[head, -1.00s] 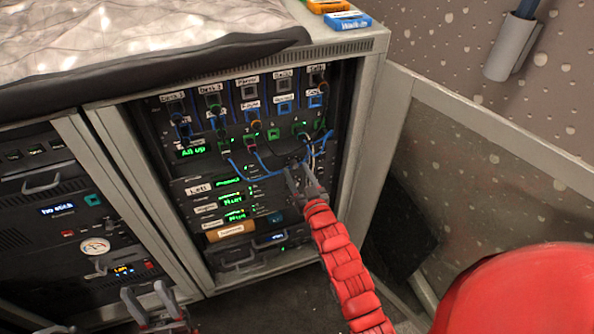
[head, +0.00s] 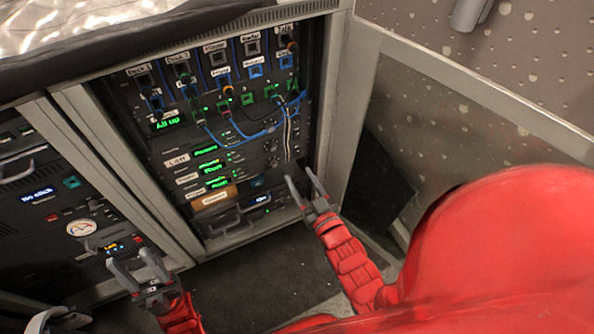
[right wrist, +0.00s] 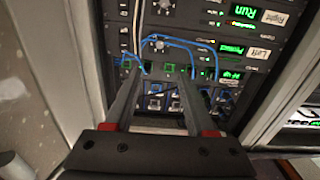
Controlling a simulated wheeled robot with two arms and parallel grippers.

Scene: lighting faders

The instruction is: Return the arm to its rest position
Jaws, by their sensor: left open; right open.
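My right gripper (head: 306,188) is open and empty in the head view, in front of the lower right part of the rack, apart from it. In the right wrist view its two fingers (right wrist: 158,100) are spread, with the rack's cables and ports behind them and nothing between them. My right arm is red and comes in from the lower right. My left gripper (head: 138,268) is open and empty at the lower left, in front of the cabinet's lower front.
The rack (head: 180,155) holds labelled ports, green displays and blue cables (head: 240,133) that hang out in front. A second rack (head: 70,215) with a round gauge stands left. A grey side panel (head: 450,125) bounds the right. Dark floor (head: 265,270) lies open below.

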